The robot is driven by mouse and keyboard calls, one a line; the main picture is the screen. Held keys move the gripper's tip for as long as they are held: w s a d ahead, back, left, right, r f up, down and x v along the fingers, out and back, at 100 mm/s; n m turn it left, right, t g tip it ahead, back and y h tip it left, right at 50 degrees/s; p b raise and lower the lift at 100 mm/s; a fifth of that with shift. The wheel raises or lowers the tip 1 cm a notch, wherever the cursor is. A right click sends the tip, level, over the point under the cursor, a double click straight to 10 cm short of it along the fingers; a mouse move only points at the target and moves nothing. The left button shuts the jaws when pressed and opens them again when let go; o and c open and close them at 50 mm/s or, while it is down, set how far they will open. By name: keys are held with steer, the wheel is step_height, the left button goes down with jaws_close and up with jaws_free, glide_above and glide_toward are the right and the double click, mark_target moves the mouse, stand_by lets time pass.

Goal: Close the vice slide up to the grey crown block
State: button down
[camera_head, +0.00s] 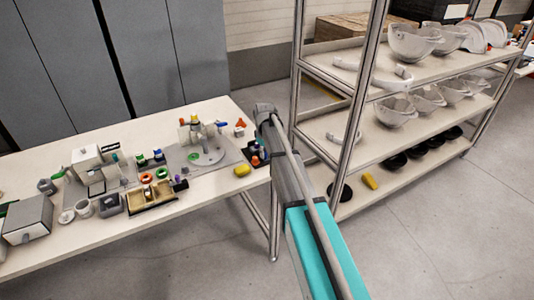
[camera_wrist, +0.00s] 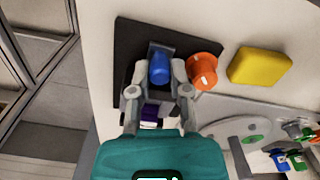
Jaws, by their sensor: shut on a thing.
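In the wrist view, a small vice stands on a dark base plate (camera_wrist: 127,45). My gripper (camera_wrist: 157,90) points down over it, with one finger on each side of a dark part that carries a blue cylinder (camera_wrist: 160,68). I take this part for the vice slide, and the fingers are shut on it. A purple piece (camera_wrist: 149,113) shows between the fingers, nearer the wrist. The grey crown block cannot be told apart clearly, nor can the gap to the slide. In the head view, the vice's dark base (camera_head: 250,148) shows beside my arm, which hides my gripper.
An orange knob (camera_wrist: 203,70) stands close to the right finger, with a yellow block (camera_wrist: 259,66) beyond it. A grey plate with a round disc (camera_wrist: 235,130) lies right of the gripper. Metal shelving (camera_head: 350,130) with helmet shells stands right of the table (camera_head: 120,245).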

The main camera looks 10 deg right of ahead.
steer(key=shift+w+a, duration=0.2)
steer(key=shift+w, duration=0.8)
steer(key=c, duration=0.9)
jaws_free()
steer(key=shift+o, duration=0.2)
steer(key=shift+s, duration=0.1)
